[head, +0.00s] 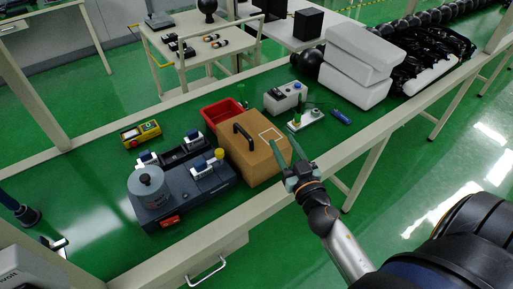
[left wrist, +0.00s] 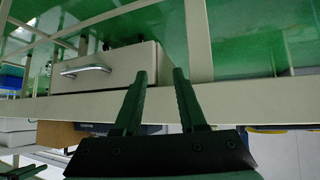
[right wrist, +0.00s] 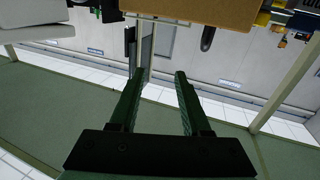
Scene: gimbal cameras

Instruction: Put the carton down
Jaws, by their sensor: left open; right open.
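The brown carton (head: 262,165) with a black handle (head: 242,134) stands on the green bench top in the head view, near the front edge. My right gripper (head: 286,147) is open and empty beside the carton's right side; in this view its fingers overlap the carton's edge. In the right wrist view the carton (right wrist: 195,10) shows at the top, beyond the open fingers (right wrist: 158,76) and not between them.
A dark fixture with a grey cylinder (head: 148,184) stands left of the carton. A red bin (head: 219,112) and a grey box (head: 285,97) stand behind it. White blocks (head: 352,82) fill the bench's far right. A drawer (left wrist: 110,68) is under the bench. Bare green bench lies at left.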

